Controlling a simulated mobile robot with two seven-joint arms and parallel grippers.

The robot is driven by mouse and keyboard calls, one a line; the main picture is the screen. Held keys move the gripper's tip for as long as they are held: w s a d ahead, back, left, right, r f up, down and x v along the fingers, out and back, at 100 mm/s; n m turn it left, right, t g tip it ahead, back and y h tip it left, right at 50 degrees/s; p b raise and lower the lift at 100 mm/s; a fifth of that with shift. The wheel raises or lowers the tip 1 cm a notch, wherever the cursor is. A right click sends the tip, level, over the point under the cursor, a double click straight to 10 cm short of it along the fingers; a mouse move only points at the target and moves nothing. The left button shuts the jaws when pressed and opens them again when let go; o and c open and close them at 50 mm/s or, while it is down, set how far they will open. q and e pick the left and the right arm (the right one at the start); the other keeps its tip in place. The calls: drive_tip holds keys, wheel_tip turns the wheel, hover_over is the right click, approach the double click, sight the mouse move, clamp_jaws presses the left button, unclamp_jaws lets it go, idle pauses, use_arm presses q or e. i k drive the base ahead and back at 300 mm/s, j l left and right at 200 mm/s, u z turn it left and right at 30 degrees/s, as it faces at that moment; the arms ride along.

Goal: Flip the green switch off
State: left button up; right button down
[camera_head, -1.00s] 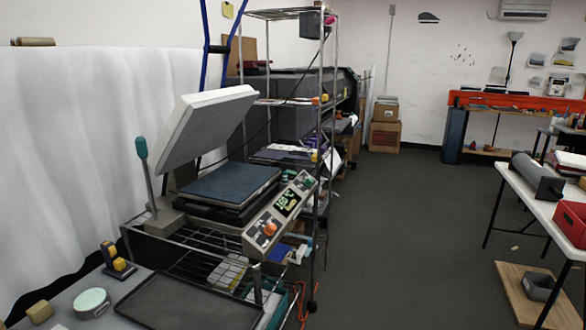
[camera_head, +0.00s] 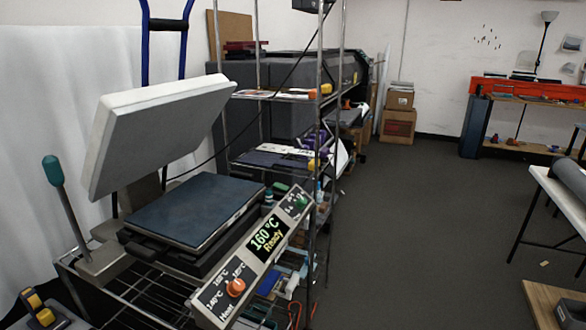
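The heat press (camera_head: 190,210) stands on a wire rack at the left with its white upper plate (camera_head: 155,130) raised. Its tilted control panel (camera_head: 255,258) faces me. Neither of my grippers shows in the head view.
A lever with a teal grip (camera_head: 52,170) rises left of the press. A metal shelf rack (camera_head: 322,130) stands just behind the panel. A white table (camera_head: 560,195) is at the right. The dark floor (camera_head: 430,220) between them is open.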

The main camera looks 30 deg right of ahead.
sight(284, 188)
drive_tip(key=i+l, duration=0.3)
drive_tip(key=l, duration=0.2)
drive_tip(key=i+l, duration=0.3)
drive_tip(key=l, duration=0.2)
drive_tip(key=i+l, duration=0.3)
drive_tip(key=l, duration=0.2)
drive_tip(key=i+l, duration=0.3)
drive_tip(key=l, duration=0.15)
drive_tip(key=i+l, duration=0.35)
drive_tip(key=l, duration=0.15)
